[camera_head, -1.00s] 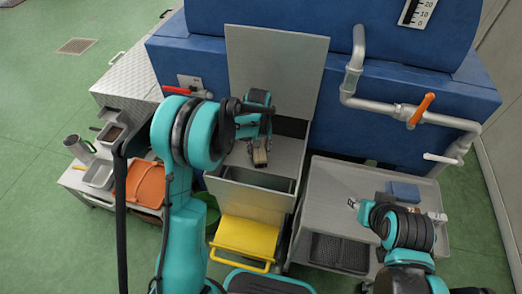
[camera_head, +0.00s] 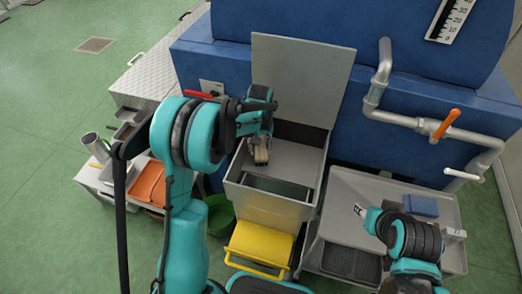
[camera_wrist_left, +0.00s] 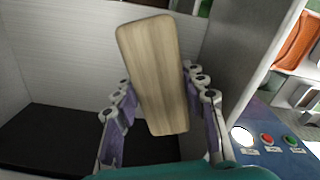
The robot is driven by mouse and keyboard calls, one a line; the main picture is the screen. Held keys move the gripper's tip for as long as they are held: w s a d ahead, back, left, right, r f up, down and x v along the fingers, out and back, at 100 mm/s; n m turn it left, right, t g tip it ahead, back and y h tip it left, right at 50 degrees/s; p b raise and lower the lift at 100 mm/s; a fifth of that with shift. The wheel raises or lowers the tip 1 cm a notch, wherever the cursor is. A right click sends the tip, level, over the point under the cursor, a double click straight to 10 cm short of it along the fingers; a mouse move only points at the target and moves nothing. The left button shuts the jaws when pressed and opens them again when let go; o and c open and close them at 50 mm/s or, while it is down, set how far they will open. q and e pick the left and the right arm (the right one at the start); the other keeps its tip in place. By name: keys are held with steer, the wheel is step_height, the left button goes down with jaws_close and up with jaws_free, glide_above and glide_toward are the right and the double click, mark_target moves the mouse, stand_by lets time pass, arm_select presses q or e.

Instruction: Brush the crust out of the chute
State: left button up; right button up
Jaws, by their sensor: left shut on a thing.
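The chute (camera_head: 232,180) is an open grey metal box with a raised lid (camera_head: 302,80) in front of the blue machine. My left gripper (camera_head: 261,148) reaches into its left part. It is shut on a brush with a pale wooden back (camera_wrist_left: 155,75), which also shows small in the head view (camera_head: 261,157). In the wrist view the wood sits between the fingers of my left gripper (camera_wrist_left: 160,110), slightly tilted. The bristles are hidden, and I cannot make out any crust. My right gripper (camera_head: 360,210) is over the grey cart; its jaws are too small to judge.
A yellow tray (camera_head: 262,243) is below the chute, with a green bucket (camera_head: 220,214) beside it. The grey cart (camera_head: 345,190) carries a blue block (camera_head: 421,205). Pipes with an orange valve handle (camera_head: 446,124) are at right. A side table holds an orange tray (camera_head: 147,184).

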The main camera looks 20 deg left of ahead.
arm_select(q)
steer(key=shift+r, duration=0.6)
steer(key=shift+a+r+p, duration=0.1)
steer(key=shift+r+p, duration=0.6)
steer(key=shift+p, duration=0.05)
steer(key=shift+r+p, duration=0.8)
steer(key=shift+r, duration=0.55)
